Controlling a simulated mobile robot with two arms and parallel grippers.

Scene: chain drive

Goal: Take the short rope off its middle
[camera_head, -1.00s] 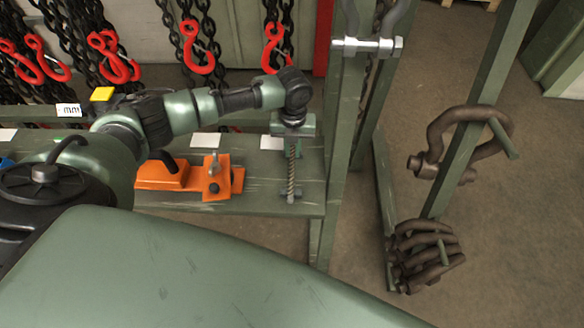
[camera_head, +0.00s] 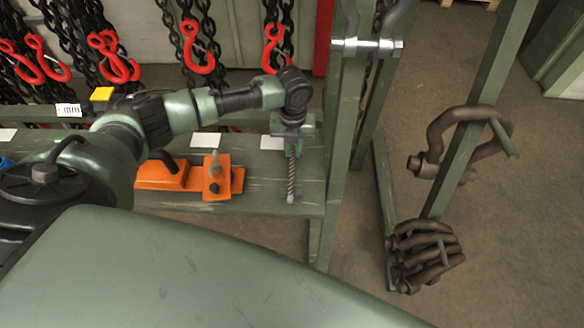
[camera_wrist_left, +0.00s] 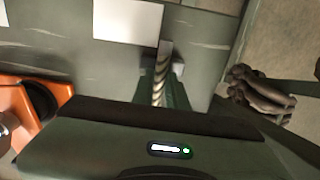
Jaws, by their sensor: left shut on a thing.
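The short rope (camera_head: 291,178), a thin twisted grey-brown strand, hangs below my left gripper (camera_head: 291,146) at the right end of the green shelf. My left gripper points down and is shut on the rope near its upper part. In the left wrist view the rope (camera_wrist_left: 160,75) also shows, running up between the dark green fingers (camera_wrist_left: 172,92). A light tip shows at its lower end in the head view. The gripper body hides the rope's other end, and I cannot tell what it rests on. My right gripper is not in view.
An orange clamp-like tool (camera_head: 215,184) lies on the green shelf (camera_head: 258,190) left of the rope. A green upright post (camera_head: 342,130) stands close to its right. Brown shackles (camera_head: 425,255) hang further right. Red hooks (camera_head: 198,50) on black chains hang behind.

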